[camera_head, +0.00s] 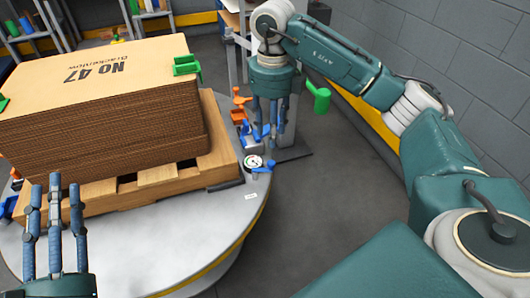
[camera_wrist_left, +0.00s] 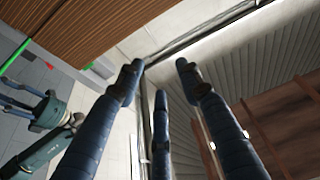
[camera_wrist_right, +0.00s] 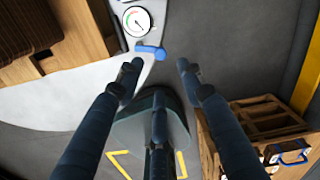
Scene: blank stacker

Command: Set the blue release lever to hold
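A small blue lever (camera_head: 265,167) sticks out beside a round dial gauge (camera_head: 254,162) at the right rim of the round grey table (camera_head: 215,225). In the right wrist view the blue lever (camera_wrist_right: 150,51) lies just below the gauge (camera_wrist_right: 136,21), beyond my fingertips. My right gripper (camera_head: 275,135) points down above and behind the gauge, with its fingers apart and empty. It appears clear of the lever. Other blue parts (camera_head: 247,131) are partly hidden behind its fingers. The lever's setting label is not readable. My left gripper (camera_head: 54,188) is open and empty at the lower left.
A tall stack of brown sheets (camera_head: 100,115) marked No 47 sits on a wooden pallet (camera_head: 165,182) on the table. A green clamp (camera_head: 187,65) grips its corner. Orange parts (camera_head: 240,114) stand near the rim. A green handle (camera_head: 318,98) stands to the right.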

